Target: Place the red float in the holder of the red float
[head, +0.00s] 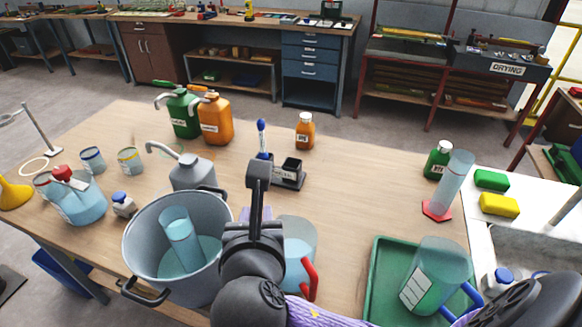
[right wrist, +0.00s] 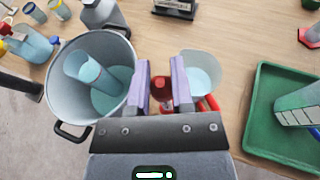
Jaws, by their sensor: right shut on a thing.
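The red float (right wrist: 160,83) is between the purple fingers of my right gripper (right wrist: 162,88) in the right wrist view. Only its red top and a little of the part below show. In the head view my wrist hides the float, and the right gripper (head: 256,212) is mostly covered too. The gripper is over the table between the grey bucket and the red-handled jug. A small black holder (head: 290,172) with a white label stands farther back. A blue-tipped float (head: 262,138) stands at its left part; its right part looks empty. My left gripper is out of view.
The grey bucket (head: 140,240) holds a clear cylinder in water. A red-handled jug (head: 306,245) stands right of my wrist. A grey can (head: 192,172) is behind the bucket. A green tray (head: 385,262) holds a large jug. Bare table surrounds the holder's right side.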

